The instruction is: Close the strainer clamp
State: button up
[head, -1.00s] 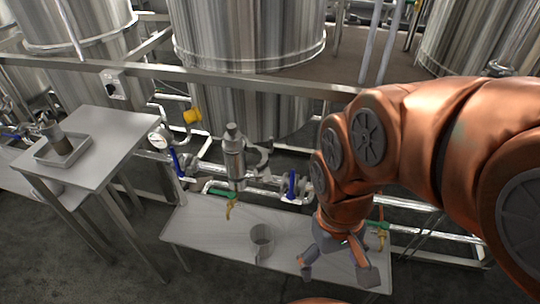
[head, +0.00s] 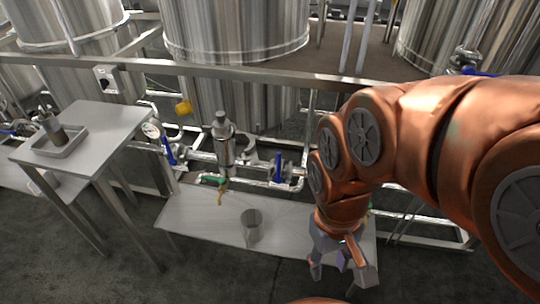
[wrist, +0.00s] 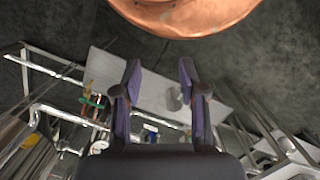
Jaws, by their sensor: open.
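The strainer (head: 224,148) is an upright steel cylinder on the pipe run, left of centre in the head view. A grey curved piece (head: 248,156) shows beside its right side; I cannot tell whether this is the clamp or whether it is open. My gripper (head: 340,270) hangs to the right of the strainer, near the front edge of the low bench, fingers apart and empty. In the wrist view the two purple-lined fingers (wrist: 160,75) are spread with nothing between them.
A grey cup (head: 251,226) stands on the low bench (head: 190,215). Blue-handled valves (head: 278,168) and a green-handled tap (head: 217,181) flank the strainer. A table (head: 105,125) with a tray (head: 41,148) stands left. Large tanks (head: 235,30) rise behind a steel rail.

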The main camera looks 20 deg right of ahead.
aim_at(245, 136)
jog(key=z, duration=0.15)
jog(key=k, duration=0.2)
jog(key=u, duration=0.95)
jog(key=i, duration=0.7)
jog(key=u, duration=0.1)
